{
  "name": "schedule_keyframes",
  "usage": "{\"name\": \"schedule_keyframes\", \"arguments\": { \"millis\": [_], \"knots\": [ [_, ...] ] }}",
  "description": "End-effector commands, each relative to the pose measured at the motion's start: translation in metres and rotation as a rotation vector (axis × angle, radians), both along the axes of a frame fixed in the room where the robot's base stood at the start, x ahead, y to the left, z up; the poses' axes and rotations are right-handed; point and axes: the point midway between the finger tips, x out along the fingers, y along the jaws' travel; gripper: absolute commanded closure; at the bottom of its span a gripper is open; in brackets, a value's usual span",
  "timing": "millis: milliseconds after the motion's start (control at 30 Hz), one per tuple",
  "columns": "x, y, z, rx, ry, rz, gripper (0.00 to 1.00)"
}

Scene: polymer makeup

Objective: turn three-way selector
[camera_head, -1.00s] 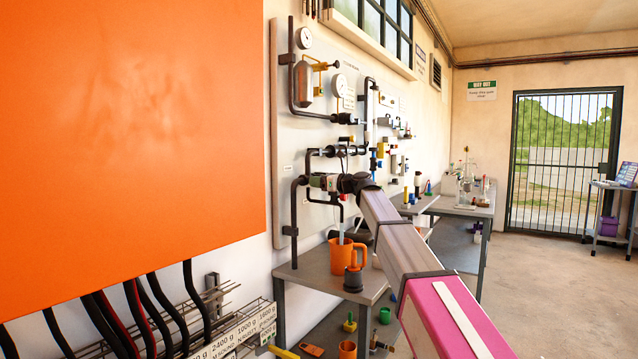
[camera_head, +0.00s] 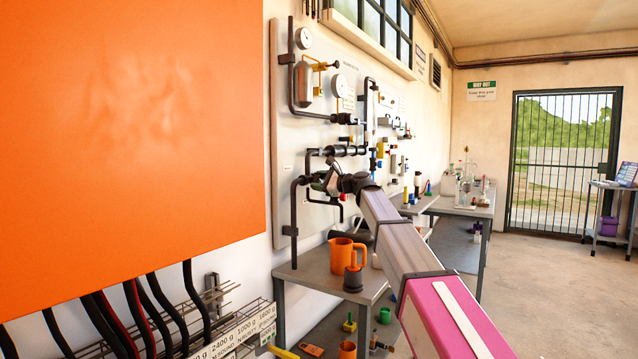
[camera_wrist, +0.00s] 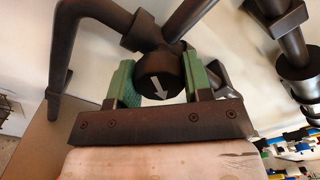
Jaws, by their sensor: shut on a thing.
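The three-way selector (camera_wrist: 158,88) is a round dark knob with a white arrow on a junction of black pipes. In the wrist view the arrow points down and slightly right. My gripper (camera_wrist: 158,80) has its green-padded fingers either side of the knob and is shut on it. In the head view my gripper (camera_head: 331,181) is tilted at the pipework on the wall panel; the knob is too small and covered to make out there.
An orange jug (camera_head: 345,262) stands on the grey bench (camera_head: 310,272) below the pipes, with a dark cup (camera_head: 353,279) close by. Gauges and pipes cover the panel (camera_head: 285,130). A large orange board (camera_head: 130,140) fills the left. The floor at right is open.

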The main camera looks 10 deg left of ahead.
Motion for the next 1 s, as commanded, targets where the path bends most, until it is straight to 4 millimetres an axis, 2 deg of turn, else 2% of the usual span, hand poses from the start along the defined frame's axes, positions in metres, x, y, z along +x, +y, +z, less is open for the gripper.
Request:
{"name": "schedule_keyframes", "arguments": {
  "millis": [500,1000],
  "knots": [
    [-0.0006,-0.0003,0.0001,-0.153,-0.419,0.002,0.78],
    [-0.0008,-0.0003,0.0002,-0.216,-0.59,0.003,0.78]
  ]
}}
